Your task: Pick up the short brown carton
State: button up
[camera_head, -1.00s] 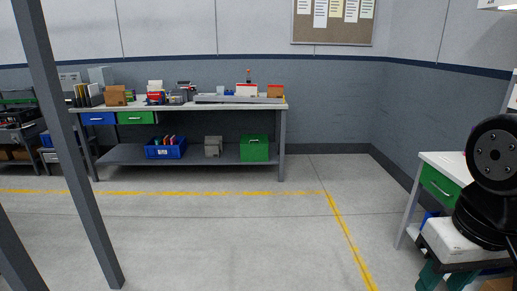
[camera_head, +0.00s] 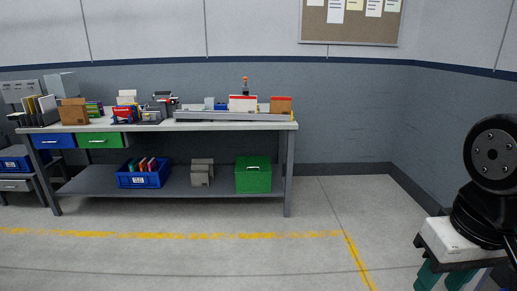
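A brown carton (camera_head: 74,112) stands on the left part of the workbench top (camera_head: 150,126), next to a black rack of files. A second brown box with a reddish top (camera_head: 281,105) stands at the right end of the same top. I cannot tell from this distance which of them is the short brown carton. My gripper is not in view; only a black joint of my arm shows at the right edge.
On the bench's lower shelf (camera_head: 220,191) are a blue bin (camera_head: 144,174), grey boxes (camera_head: 202,172) and a green box (camera_head: 252,174). A long grey bar (camera_head: 232,116) lies along the bench's top. The floor (camera_head: 200,262) before the bench is clear, with yellow lines.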

aim_at(277, 107)
jog(key=i, duration=4.45)
